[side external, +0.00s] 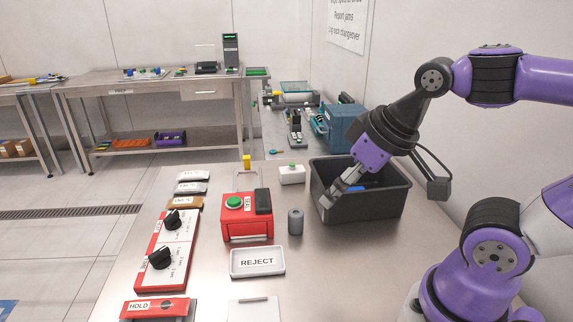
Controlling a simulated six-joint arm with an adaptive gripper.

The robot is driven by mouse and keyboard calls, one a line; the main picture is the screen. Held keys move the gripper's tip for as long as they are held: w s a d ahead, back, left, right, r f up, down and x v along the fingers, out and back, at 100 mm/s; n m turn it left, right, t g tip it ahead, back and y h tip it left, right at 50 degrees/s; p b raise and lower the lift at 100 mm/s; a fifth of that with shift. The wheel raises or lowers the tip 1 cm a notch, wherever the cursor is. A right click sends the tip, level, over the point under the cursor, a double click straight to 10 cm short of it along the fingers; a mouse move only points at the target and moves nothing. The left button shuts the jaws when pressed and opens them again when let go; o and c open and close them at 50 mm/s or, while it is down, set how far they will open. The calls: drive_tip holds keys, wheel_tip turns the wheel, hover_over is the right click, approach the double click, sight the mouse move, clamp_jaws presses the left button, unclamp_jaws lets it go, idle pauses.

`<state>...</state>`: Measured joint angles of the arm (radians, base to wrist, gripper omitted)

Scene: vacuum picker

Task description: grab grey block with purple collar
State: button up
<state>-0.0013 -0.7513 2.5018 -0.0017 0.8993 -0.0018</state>
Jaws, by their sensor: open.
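My gripper (340,191) reaches down and left from its purple wrist section into the black bin (385,208). Its grey fingers are over the left part of the bin, with their tips near the front left wall. The jaws are open, and I see nothing held between them. A blue thing (357,188) shows inside the bin beside the fingers. I cannot make out a grey block with a purple collar; the front wall and my gripper hide much of the bin's inside. A dark grey cylinder (295,222) stands upright on the table, left of the bin, with no purple visible on it.
Left of the cylinder is a red box (247,226) with a green button. A white REJECT tray (257,262) lies in front of it. A red-edged panel with black knobs (165,250) lies farther left.

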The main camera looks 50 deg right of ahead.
drive_tip(key=shift+d, duration=0.1)
drive_tip(key=w+d+m+g+h, duration=0.1)
drive_tip(key=w+d+m, duration=0.1)
drive_tip(key=w+d, duration=0.45)
drive_tip(key=w+d+m+h, duration=0.1)
drive_tip(key=w+d+m, duration=0.2)
drive_tip(key=d, duration=0.6)
drive_tip(key=s+d+f+m, duration=0.1)
drive_tip(key=d+f, duration=0.2)
drive_tip(key=d, duration=0.4)
drive_tip(key=d+f+m+h, duration=0.1)
drive_tip(key=d+f, duration=0.3)
drive_tip(key=d, duration=0.4)
drive_tip(key=s+d+f+m+g, duration=0.1)
drive_tip(key=d+f+m, duration=0.1)
drive_tip(key=d, duration=0.5)
drive_tip(key=shift+s+d+f, duration=0.15)
drive_tip(key=shift+s+f, duration=0.05)
drive_tip(key=shift+f, duration=0.25)
drive_tip(key=shift+s+d+f, duration=0.15)
drive_tip(key=shift+f, duration=0.3)
drive_tip(key=x, duration=0.3)
drive_tip(key=d+x, duration=0.1)
drive_tip(key=x, duration=0.1)
drive_tip(key=shift+d+f, duration=0.1)
drive_tip(key=shift+f, duration=0.15)
drive_tip(key=shift+c, duration=0.5)
